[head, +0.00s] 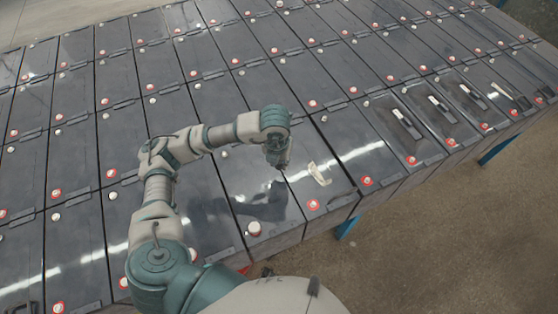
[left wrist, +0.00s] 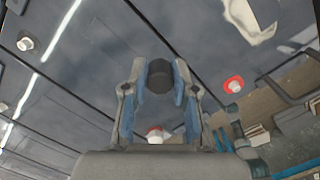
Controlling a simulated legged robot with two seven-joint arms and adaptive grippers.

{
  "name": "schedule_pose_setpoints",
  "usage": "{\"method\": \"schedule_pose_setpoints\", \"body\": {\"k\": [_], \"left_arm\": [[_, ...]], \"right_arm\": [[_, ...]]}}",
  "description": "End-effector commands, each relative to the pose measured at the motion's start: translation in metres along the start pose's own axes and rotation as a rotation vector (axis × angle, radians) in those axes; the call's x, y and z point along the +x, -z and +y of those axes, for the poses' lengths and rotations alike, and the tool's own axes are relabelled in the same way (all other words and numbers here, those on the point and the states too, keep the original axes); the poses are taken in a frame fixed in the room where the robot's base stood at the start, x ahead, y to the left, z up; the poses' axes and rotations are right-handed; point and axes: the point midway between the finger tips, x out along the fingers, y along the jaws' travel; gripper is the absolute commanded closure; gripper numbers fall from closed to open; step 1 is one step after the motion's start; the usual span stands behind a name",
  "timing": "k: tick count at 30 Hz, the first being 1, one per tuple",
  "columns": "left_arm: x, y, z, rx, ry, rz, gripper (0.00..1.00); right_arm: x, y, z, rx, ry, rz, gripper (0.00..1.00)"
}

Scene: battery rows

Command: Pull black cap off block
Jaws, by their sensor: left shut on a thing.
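My left gripper (head: 278,163) hangs over the dark top of a front-row block (head: 235,182). In the left wrist view its two fingers (left wrist: 158,85) are shut on a round black cap (left wrist: 160,73). The cap is held between the fingertips, with dark block tops behind it. I cannot tell whether it is clear of the surface. In the left wrist view a white and red terminal (left wrist: 155,134) shows between the fingers, partly hidden by the gripper body. My right gripper is not in view.
Rows of dark blocks fill the table, many with red-ringed terminals (head: 313,205). A pale torn scrap (head: 319,173) lies right of the gripper. Dark raised handles (head: 406,123) stand on blocks at the right. Bare floor (head: 440,230) lies beyond the front edge.

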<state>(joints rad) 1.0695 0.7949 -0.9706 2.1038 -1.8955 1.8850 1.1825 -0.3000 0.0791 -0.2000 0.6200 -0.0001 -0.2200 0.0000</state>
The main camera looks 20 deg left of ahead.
Motion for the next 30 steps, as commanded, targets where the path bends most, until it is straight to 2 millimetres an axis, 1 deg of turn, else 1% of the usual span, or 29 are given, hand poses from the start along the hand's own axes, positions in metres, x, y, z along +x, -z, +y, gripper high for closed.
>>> {"method": "schedule_pose_setpoints", "body": {"k": [11, 30], "left_arm": [[-0.006, -0.001, 0.000, 0.000, 0.000, -0.001, 1.00], [-0.034, -0.004, 0.000, 0.000, 0.001, 0.000, 1.00]], "right_arm": [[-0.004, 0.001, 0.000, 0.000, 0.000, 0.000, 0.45], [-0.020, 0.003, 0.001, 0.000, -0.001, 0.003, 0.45]]}}
